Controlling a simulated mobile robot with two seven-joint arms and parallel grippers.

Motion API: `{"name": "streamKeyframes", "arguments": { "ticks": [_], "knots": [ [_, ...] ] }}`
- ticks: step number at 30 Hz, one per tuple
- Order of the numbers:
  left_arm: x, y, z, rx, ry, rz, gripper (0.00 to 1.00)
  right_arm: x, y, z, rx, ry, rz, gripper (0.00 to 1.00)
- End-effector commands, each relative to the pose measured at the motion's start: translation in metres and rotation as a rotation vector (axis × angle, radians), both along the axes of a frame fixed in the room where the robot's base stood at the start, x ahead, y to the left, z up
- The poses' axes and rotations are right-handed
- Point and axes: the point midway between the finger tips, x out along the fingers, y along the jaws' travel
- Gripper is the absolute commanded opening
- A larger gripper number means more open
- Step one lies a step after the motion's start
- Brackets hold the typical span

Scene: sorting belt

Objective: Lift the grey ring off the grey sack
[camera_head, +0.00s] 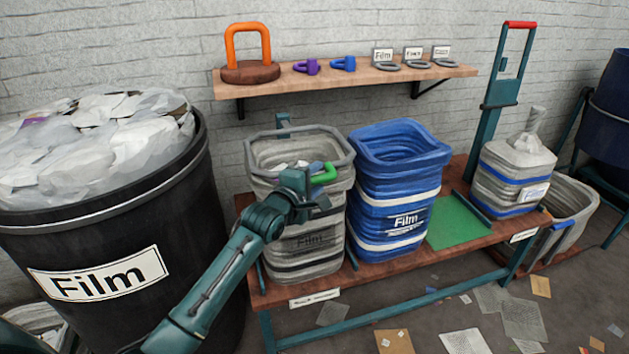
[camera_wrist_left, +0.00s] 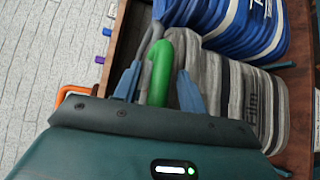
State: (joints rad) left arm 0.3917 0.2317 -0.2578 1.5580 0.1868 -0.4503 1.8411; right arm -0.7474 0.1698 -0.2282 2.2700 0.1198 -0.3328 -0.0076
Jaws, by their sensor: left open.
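The grey sack (camera_head: 306,262) stands upright on the bench, labelled "Film", with pale scraps in its open top. The grey ring (camera_head: 343,146) sits around its rim; part of it shows in the left wrist view (camera_wrist_left: 150,36). A green handle (camera_head: 325,174) is at the ring's near side. My left gripper (camera_head: 318,190) is at this handle, in front of the sack's upper part. In the left wrist view its two fingers (camera_wrist_left: 158,88) are apart, one on each side of the green handle (camera_wrist_left: 161,62). Whether they touch it I cannot tell. My right gripper is not in view.
A blue sack (camera_head: 396,190) stands close to the right of the grey one. A large black bin (camera_head: 120,235) full of film is at the left. A wall shelf (camera_head: 345,78) is behind. A green mat (camera_head: 455,222) is bare on the bench (camera_head: 390,262).

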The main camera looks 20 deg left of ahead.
Motion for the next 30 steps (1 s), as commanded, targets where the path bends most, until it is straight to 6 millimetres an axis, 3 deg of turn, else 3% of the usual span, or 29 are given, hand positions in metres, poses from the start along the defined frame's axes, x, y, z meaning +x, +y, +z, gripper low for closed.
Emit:
{"name": "streamKeyframes", "arguments": {
  "ticks": [5, 20, 30],
  "knots": [
    [-0.0002, -0.0003, 0.0001, 0.0, 0.0, 0.0, 0.41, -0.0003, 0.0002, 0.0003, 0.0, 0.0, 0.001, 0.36],
    [-0.0005, -0.0001, -0.0001, 0.0, 0.0, 0.0, 0.0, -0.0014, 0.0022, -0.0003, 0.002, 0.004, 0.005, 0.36],
    [-0.0004, -0.0001, 0.0004, -0.001, 0.001, 0.0, 0.0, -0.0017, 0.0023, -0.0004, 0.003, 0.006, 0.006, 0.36]
  ]
}}
